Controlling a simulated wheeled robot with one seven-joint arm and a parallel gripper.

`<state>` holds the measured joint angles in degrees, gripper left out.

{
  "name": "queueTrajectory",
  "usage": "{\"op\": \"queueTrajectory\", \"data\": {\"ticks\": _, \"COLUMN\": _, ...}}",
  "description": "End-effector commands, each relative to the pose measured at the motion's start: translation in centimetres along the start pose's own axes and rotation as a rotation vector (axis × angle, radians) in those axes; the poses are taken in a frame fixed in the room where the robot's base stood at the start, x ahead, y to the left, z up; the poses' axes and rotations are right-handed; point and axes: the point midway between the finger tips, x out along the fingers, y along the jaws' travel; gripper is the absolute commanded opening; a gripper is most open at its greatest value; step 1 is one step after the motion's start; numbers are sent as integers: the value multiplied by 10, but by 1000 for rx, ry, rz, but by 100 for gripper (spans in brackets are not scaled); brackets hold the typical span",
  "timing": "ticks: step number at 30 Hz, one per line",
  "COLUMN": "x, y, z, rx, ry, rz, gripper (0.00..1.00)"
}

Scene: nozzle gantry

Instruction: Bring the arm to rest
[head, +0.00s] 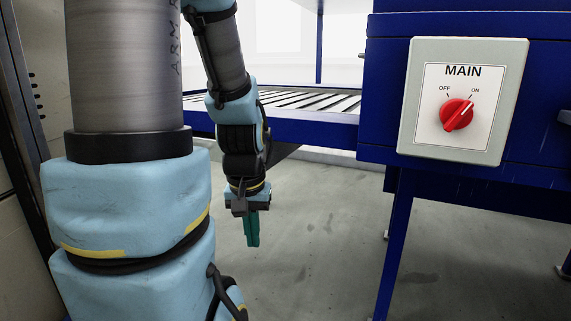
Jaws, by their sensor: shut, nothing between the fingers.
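My arm comes down from the top of the head view, with light blue covers over grey links. My gripper (252,243) hangs at its lower end, left of the picture's middle, with its teal fingers together and pointing down. Nothing shows between the fingers. The gripper is apart from everything around it, with the grey floor behind it. The upper part of the arm runs out of the picture at the top.
A blue machine frame (394,245) stands at the right. It carries a grey panel marked MAIN (418,142) with a red rotary switch (457,114) whose pointer is towards ON. A slatted conveyor bed (310,101) lies behind my arm. The concrete floor (320,240) is clear.

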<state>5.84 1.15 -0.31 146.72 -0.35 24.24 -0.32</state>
Motion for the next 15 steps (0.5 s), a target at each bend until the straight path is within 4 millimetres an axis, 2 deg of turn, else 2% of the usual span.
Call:
{"op": "queueTrajectory", "data": {"ticks": 1, "x": -11, "y": 0, "z": -2, "rx": 1, "ry": 0, "rz": 0, "gripper": 0}}
{"op": "queueTrajectory", "data": {"ticks": 10, "x": -62, "y": 1, "z": -9, "rx": 3, "ry": 1, "rz": 0, "gripper": 0}}
{"op": "queueTrajectory", "data": {"ticks": 15, "x": -116, "y": 1, "z": -17, "rx": 3, "ry": 1, "rz": 0, "gripper": 0}}
